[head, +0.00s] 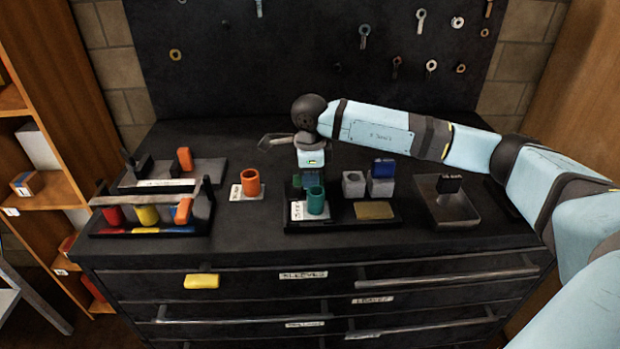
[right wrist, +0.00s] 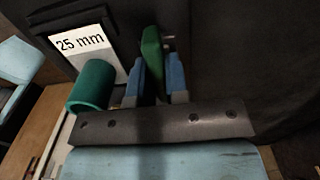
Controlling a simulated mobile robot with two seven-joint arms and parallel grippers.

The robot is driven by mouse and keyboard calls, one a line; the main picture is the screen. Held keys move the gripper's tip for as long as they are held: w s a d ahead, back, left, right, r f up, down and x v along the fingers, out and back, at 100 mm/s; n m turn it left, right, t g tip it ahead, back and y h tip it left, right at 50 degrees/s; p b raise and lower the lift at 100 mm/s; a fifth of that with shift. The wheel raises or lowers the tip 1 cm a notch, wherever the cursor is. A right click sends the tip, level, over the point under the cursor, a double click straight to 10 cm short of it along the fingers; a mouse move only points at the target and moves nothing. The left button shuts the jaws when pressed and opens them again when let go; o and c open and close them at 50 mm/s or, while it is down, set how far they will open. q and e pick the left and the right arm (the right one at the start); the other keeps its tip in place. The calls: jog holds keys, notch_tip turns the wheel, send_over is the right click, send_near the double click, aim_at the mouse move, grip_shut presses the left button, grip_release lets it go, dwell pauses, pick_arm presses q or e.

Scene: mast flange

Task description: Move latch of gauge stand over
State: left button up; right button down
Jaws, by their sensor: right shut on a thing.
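The stand (head: 350,223) is a dark tray at the middle of the bench. At its left end a teal ring (head: 316,203) stands beside a white label, which reads 25 mm in the right wrist view (right wrist: 80,41). My right gripper (head: 312,180) points down behind the ring. In the right wrist view its blue fingers (right wrist: 154,80) are shut on an upright green tab (right wrist: 151,50), which looks like the latch. The tab's lower part is hidden by the gripper. The ring (right wrist: 92,86) is beside the fingers, apart from them. My left gripper is not in view.
Grey blocks (head: 353,184), one with a blue piece (head: 383,168), and a brass plate (head: 375,210) are right of the gripper. An orange ring (head: 250,182) stands left. A dark tray (head: 447,212) is farther right. A handled rack (head: 150,213) stands at the left.

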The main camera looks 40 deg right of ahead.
dwell(0.3)
jog(key=c, duration=1.1)
grip_release()
jog(key=shift+r, duration=0.15)
jog(key=shift+r, duration=6.8)
